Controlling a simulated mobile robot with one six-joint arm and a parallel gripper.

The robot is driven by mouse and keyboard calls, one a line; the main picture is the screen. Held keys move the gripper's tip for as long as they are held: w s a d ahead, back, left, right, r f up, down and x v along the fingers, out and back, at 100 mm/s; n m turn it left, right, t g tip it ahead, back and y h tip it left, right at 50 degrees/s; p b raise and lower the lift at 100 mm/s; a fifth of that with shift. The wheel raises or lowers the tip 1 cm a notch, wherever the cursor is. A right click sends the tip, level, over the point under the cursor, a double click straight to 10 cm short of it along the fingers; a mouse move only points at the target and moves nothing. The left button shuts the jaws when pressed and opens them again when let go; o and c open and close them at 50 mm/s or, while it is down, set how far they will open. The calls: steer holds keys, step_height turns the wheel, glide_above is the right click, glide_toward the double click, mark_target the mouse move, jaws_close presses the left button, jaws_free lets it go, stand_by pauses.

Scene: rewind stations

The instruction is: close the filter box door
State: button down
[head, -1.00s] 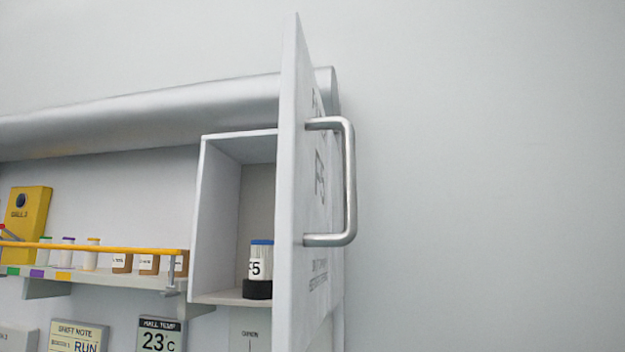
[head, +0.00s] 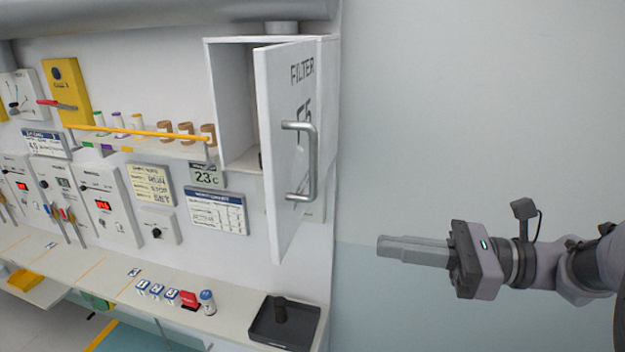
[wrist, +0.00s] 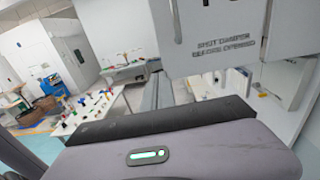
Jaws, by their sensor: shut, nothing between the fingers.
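The filter box (head: 232,105) is a white wall cabinet in the upper middle of the head view. Its door (head: 282,195) stands partly open, hinged on the right side, with a gap on the left into the box. The door bears "FILTER" lettering and a grey bar handle (head: 312,160). The door's lower part with small print also shows in the wrist view (wrist: 215,35). My gripper (head: 380,248) is shut and empty, to the right of and below the handle, apart from the door.
A shelf with a yellow rail (head: 140,131) holds small bottles left of the box. Below is a counter (head: 110,275) with labelled bottles and a black tray (head: 285,322). A silver duct (head: 150,14) runs above. The wall on the right is bare.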

mark_target(279, 229)
steer(key=p+x, duration=0.1)
steer(key=x, duration=0.4)
steer(key=p+x, duration=0.1)
steer(key=x, duration=0.4)
steer(key=p+x, duration=0.1)
steer(key=x, duration=0.3)
steer(key=shift+w+a+f, duration=0.2)
steer(key=shift+w+a, duration=0.1)
steer(key=shift+w, duration=0.1)
